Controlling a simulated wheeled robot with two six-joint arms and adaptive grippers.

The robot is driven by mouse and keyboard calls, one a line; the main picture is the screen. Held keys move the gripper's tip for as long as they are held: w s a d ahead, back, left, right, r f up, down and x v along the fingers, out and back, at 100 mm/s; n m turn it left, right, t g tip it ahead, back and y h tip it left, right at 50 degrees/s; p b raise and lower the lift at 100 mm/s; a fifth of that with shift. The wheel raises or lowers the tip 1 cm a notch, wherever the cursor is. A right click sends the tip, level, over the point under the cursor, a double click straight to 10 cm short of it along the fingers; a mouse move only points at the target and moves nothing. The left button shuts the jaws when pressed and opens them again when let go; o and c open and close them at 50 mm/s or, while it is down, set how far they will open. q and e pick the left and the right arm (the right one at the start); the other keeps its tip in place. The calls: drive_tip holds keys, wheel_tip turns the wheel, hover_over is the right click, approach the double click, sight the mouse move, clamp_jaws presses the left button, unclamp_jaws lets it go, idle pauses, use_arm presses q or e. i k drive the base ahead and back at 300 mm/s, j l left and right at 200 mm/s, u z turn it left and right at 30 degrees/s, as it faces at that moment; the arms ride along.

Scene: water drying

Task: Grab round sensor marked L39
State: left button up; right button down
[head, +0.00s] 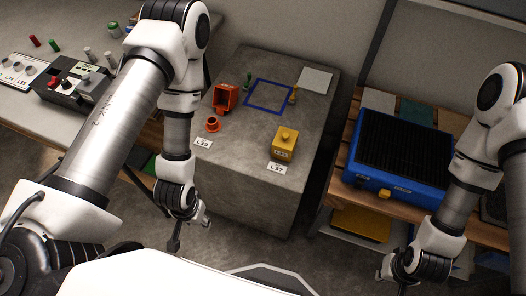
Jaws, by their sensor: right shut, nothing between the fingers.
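A small round orange sensor (212,124) stands on the concrete block, near its left edge. The white label (203,142) in front of it looks like L39, but the print is too small to be sure. My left gripper (186,232) hangs in front of the block's left side, below and apart from the sensor. It is small and seen edge-on, so its opening cannot be told. My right gripper (388,272) is low at the right, in front of the wooden table, shut and empty, far from the sensor.
The concrete block (247,190) also holds an orange box (226,97), a yellow block (285,143) with label L37, a blue square outline (269,95) and a grey plate (316,80). A blue ribbed unit (385,184) stands right; a dark control box (72,87) left.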

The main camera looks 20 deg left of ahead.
sight(88, 51)
drive_tip(key=u, duration=1.7)
drive_tip(key=i+j+z, duration=0.1)
drive_tip(key=z, duration=0.3)
drive_tip(key=j+z, duration=0.2)
drive_tip(key=z, duration=0.2)
drive_tip(key=i+j+z, duration=0.1)
drive_tip(key=z, duration=0.3)
drive_tip(key=j+z, duration=0.2)
drive_tip(key=j, duration=0.75)
drive_tip(key=j+z, duration=0.25)
drive_tip(key=j, duration=0.7)
drive_tip(key=j+z, duration=0.2)
drive_tip(key=j, duration=0.75)
